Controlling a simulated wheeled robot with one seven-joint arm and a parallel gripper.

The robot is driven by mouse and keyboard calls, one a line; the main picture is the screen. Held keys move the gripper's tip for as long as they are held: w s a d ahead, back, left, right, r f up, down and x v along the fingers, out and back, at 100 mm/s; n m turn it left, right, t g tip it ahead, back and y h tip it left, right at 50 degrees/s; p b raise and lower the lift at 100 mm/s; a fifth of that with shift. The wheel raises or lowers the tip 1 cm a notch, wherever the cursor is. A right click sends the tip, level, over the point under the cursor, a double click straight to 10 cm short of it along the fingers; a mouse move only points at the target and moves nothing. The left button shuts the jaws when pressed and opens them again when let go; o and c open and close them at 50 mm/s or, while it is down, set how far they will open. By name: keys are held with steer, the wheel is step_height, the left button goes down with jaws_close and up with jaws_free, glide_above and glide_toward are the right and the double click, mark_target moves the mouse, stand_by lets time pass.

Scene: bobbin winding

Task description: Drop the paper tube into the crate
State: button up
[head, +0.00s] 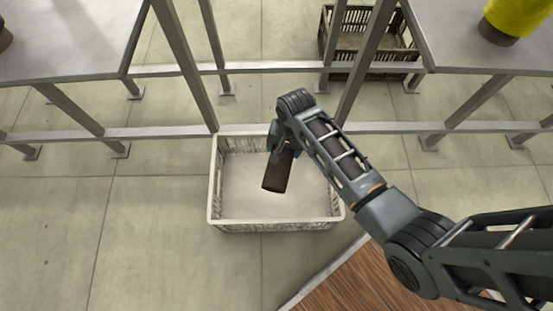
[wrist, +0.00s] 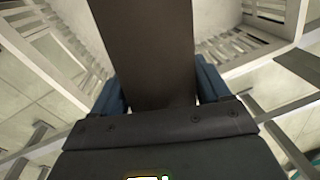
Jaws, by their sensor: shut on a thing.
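A dark brown paper tube (head: 278,173) is held in my gripper (head: 281,146) in the head view. It hangs tilted over the white crate (head: 214,190), which stands on the floor with slatted walls. In the wrist view the tube (wrist: 147,50) fills the middle, between the two blue fingers of my gripper (wrist: 155,92), which are shut on it. The white crate (wrist: 235,45) shows behind the tube in that view. The part of the crate floor that I see in the head view looks empty; the tube and my arm hide some of it.
A dark crate (head: 371,45) stands on the floor behind the metal frame. Grey tables (head: 65,35) stand at left and right, with a yellow bobbin (head: 516,18) on the right one. Frame bars (head: 180,60) run behind the white crate. Open floor (head: 150,240) lies at the front left.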

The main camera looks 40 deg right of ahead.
steer(key=shift+f+b, duration=0.35)
steer(key=shift+f, duration=0.35)
steer(key=o, duration=1)
steer(key=shift+o, duration=0.2)
steer(key=shift+r, duration=0.1)
steer(key=r+p, duration=0.1)
steer(key=r, duration=0.1)
steer(key=r+p, duration=0.1)
steer(key=r, duration=0.2)
steer(key=r+p, duration=0.2)
steer(key=shift+s+d+r, duration=0.25)
steer(key=shift+s+r, duration=0.05)
steer(key=shift+r, duration=0.05)
